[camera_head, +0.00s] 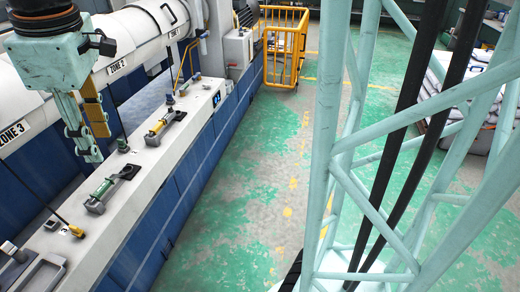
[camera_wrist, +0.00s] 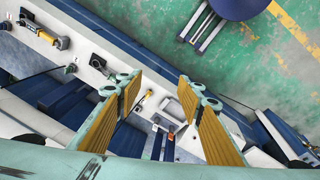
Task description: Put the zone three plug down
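My gripper (camera_head: 97,143) hangs over the machine's pale ledge (camera_head: 150,186), below the ZONE 2 and ZONE 3 barrel labels. In the wrist view its two yellow-padded fingers (camera_wrist: 163,122) are wide apart, and I see nothing held between them. A yellow plug (camera_head: 76,231) lies on the ledge at the end of a dark cable from the ZONE 3 side; it also shows between the fingers in the wrist view (camera_wrist: 143,100). I cannot read a zone name on it. A green-bodied latch connector (camera_head: 101,189) sits on the ledge nearby, farther back than the yellow plug.
A yellow-bodied latch connector (camera_head: 158,129) and a small green plug (camera_head: 122,146) with a cable stand farther along the ledge. A grey handle frame (camera_head: 45,273) is at the near end. Cables rise from the ledge near my gripper. The green floor alongside is open.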

